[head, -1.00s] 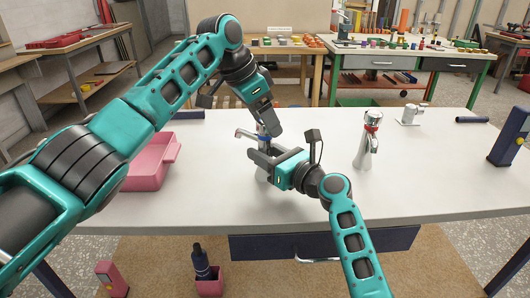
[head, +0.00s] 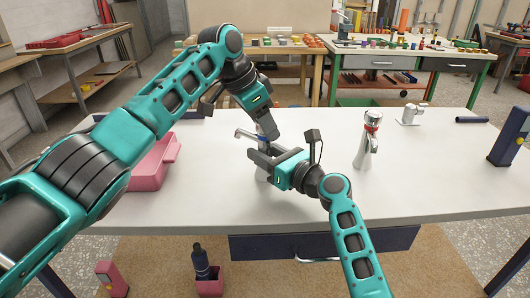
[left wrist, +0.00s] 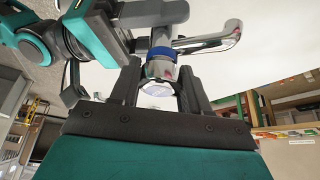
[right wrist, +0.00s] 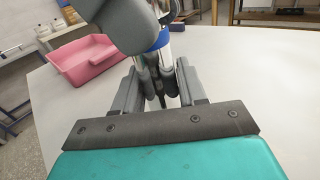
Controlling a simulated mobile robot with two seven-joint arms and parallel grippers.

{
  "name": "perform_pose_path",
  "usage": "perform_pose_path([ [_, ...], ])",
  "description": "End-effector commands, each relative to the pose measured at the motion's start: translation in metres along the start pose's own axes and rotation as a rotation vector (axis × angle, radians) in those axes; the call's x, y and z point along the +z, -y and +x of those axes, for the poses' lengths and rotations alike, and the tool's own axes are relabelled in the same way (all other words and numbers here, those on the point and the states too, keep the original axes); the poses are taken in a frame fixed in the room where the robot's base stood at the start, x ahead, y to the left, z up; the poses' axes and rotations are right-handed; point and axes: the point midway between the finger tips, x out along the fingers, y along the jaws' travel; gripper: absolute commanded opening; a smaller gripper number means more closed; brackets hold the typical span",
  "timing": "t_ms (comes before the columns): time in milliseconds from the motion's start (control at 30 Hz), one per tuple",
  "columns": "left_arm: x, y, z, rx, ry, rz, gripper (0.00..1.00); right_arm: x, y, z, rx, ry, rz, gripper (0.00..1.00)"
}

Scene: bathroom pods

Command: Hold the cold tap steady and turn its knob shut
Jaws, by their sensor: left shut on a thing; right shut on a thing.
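The cold tap, a chrome tap with a blue band, stands on the white worktop (head: 200,195); its spout (head: 244,134) points left. My left gripper (head: 269,134) reaches down from above and is shut on the tap's knob. The left wrist view shows the knob (left wrist: 158,88) between the fingers, next to the blue band (left wrist: 160,53) and spout (left wrist: 208,42). My right gripper (head: 260,160) is shut on the tap's body below the band. In the right wrist view the body (right wrist: 167,62) runs between its fingers. Both grippers hide much of the tap.
A second chrome tap with a red band (head: 366,145) stands to the right. A white fitting (head: 411,115) and a dark blue post (head: 510,137) are farther right. A pink tray (head: 150,165) lies left, under my left arm. The front right of the worktop is clear.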

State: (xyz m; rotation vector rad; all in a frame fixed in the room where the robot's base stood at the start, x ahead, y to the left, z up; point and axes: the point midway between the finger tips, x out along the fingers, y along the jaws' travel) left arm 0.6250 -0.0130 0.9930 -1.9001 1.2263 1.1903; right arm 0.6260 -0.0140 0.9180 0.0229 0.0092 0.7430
Motion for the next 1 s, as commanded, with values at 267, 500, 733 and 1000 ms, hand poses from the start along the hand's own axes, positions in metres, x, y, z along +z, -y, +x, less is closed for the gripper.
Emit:
perform_pose_path([
  [267,0.0011,-0.0006,0.0008,0.076,0.006,0.14,0.26,-0.0005,0.0011,-0.0003,-0.003,0.0,0.005,0.05],
  [500,0.002,-0.0009,0.0013,0.117,0.006,0.226,0.26,-0.0004,0.0016,-0.0004,-0.004,0.0,0.005,0.05],
  [733,0.0023,-0.001,0.0016,0.116,0.007,0.225,0.51,-0.0004,0.002,-0.0005,-0.005,0.001,0.005,0.05],
  [1000,0.0014,-0.0005,0.0008,0.113,0.004,0.224,0.68,-0.0002,0.0017,-0.0005,-0.004,0.0,0.003,0.05],
])
